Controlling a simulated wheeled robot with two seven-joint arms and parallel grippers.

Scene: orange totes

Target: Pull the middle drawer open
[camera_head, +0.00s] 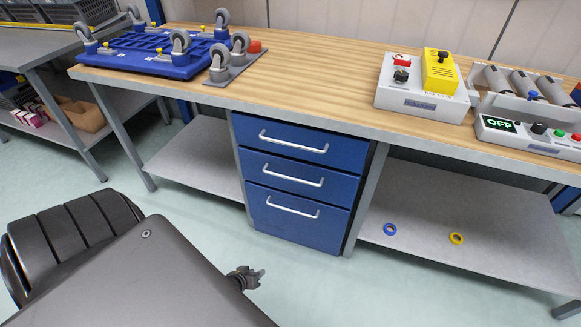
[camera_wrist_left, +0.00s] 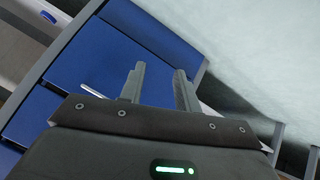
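The blue drawer unit stands under the workbench, and all three drawer fronts look closed and flush in the head view. The middle drawer (camera_head: 334,188) has a light bar handle (camera_head: 293,174). It lies between the top drawer (camera_head: 285,132) and the bottom drawer (camera_head: 290,231). My left gripper (camera_head: 259,276) is low in front of the unit, apart from the middle handle. In the left wrist view, its two fingers (camera_wrist_left: 160,72) are spread with nothing between them. Blue fronts and a partly hidden handle (camera_wrist_left: 97,95) show behind them; I cannot tell which drawer's. My right gripper is not in view.
The wooden worktop (camera_head: 310,80) carries a blue wheeled frame (camera_head: 160,52), a white button box (camera_head: 405,95) and an OFF panel (camera_head: 535,132). Grey lower shelves flank the drawers; the right one (camera_head: 470,215) holds a blue ring (camera_head: 390,229) and a yellow ring (camera_head: 456,238). Floor in front is clear.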

